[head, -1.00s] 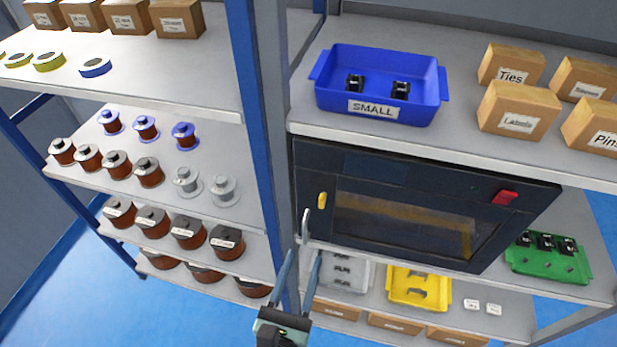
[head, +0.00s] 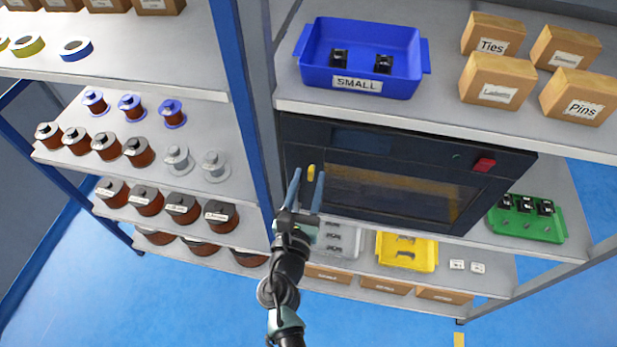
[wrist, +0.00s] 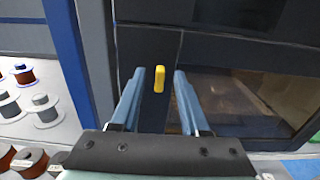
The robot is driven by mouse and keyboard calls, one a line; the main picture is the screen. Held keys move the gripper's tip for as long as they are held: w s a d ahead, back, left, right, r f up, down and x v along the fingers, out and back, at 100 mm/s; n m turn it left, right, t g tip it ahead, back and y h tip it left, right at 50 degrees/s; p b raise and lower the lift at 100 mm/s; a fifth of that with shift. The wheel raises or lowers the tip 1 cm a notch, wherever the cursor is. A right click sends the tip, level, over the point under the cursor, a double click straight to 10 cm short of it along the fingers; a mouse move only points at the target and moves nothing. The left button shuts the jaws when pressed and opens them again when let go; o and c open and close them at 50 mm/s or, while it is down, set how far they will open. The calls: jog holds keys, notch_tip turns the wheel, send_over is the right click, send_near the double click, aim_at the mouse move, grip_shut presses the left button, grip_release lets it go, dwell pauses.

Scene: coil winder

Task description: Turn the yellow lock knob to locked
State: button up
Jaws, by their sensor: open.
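The yellow lock knob (head: 311,172) is a small upright bar on the left part of the dark machine front (head: 400,140), left of its window. It also shows in the wrist view (wrist: 159,79), standing close to vertical. My gripper (head: 306,174) is open, with its two blue fingers pointing at the machine. In the wrist view my gripper (wrist: 160,75) has one finger on each side of the knob, with clear gaps. The fingers look short of the knob; I cannot tell the exact distance. Nothing is between the fingers in their grip.
A blue bin marked SMALL (head: 361,60) and cardboard boxes (head: 497,80) sit on the shelf above. A red switch (head: 484,164) is at the machine's upper right. A blue shelf post (head: 245,110) stands close left of my gripper. Yellow (head: 407,251) and green (head: 527,220) trays sit below and right.

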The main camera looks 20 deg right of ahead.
jog(key=shift+w+d, duration=0.15)
jog(key=shift+w, duration=0.05)
grip_shut()
